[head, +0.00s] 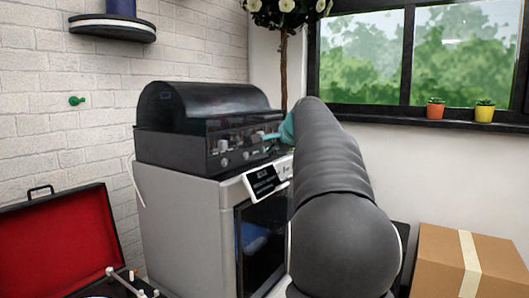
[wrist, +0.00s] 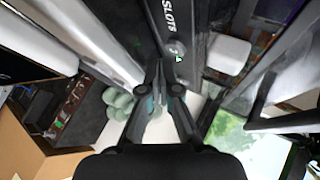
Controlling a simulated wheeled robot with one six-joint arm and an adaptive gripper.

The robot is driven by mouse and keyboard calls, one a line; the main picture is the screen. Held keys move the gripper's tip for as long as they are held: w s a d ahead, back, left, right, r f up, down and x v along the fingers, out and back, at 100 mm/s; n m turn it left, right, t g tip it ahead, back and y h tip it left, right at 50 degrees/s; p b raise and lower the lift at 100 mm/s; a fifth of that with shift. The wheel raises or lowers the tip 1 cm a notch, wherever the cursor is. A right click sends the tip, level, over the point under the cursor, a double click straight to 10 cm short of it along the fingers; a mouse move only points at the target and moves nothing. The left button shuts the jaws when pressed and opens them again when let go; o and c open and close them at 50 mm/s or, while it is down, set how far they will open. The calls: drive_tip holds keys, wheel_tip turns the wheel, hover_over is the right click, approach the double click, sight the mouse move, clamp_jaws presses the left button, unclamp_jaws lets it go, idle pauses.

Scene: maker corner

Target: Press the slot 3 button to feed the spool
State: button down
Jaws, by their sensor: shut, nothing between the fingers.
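A black feeder unit (head: 190,150) with a dark domed lid sits on the white printer (head: 185,205) in the head view. Several small pale parts show along its front. My gripper (head: 272,137), partly hidden by my arm, is at the right end of that front. In the wrist view, my gripper (wrist: 164,80) is shut and empty, its fingertips pointing at a dark panel. A small round button (wrist: 177,52) with a green spot lies just beyond the tips. Lettering beside it looks like "SLOT 3" or "SLOTS"; I cannot tell which. Contact is unclear.
The printer's tilted screen (head: 265,181) is below my gripper. An open red-lined case (head: 60,240) stands at the left, a cardboard box (head: 440,262) at the right. A flowering plant (head: 285,15) rises behind the feeder. Two potted plants stand on the window sill (head: 460,122).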

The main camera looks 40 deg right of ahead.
drive_tip(key=s+d+b, duration=0.1)
drive_tip(key=s+d, duration=0.1)
drive_tip(key=s, duration=0.3)
drive_tip(key=shift+s+d+b, duration=0.15)
drive_tip(key=shift+s+b, duration=0.15)
idle(0.4)
idle(0.7)
